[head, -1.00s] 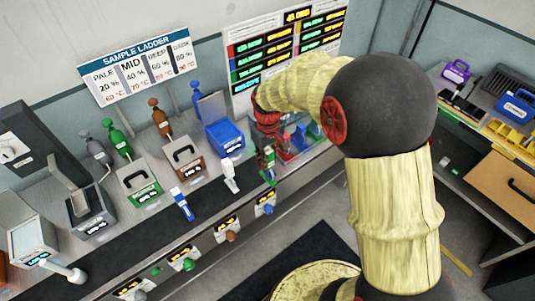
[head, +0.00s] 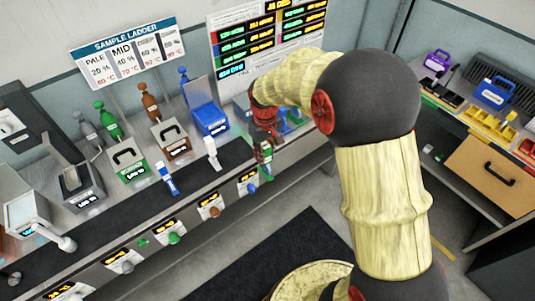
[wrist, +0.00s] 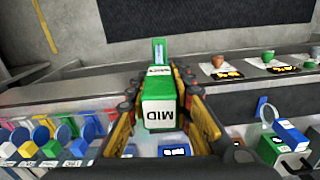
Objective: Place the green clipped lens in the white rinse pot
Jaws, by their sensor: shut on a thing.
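My gripper (wrist: 165,110) is shut on a green block-like piece (wrist: 158,108) with a white label reading MID, which I take to be the green clipped lens. A pale blue-green tab stands out at its far end. The fingers press it from both sides. In the head view the green piece (head: 266,152) hangs below my red wrist at the front edge of the bench, partly hidden by the gripper. I cannot pick out the white rinse pot with certainty in either view.
Lidded grey, green, brown and blue baths line the bench, the blue bath (head: 212,119) nearest my arm. A white upright piece (head: 212,153) and a blue-and-white one (head: 167,179) stand before them. Coloured knobs line the front panel. A side bench (head: 490,125) holds trays. Open floor lies before the bench.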

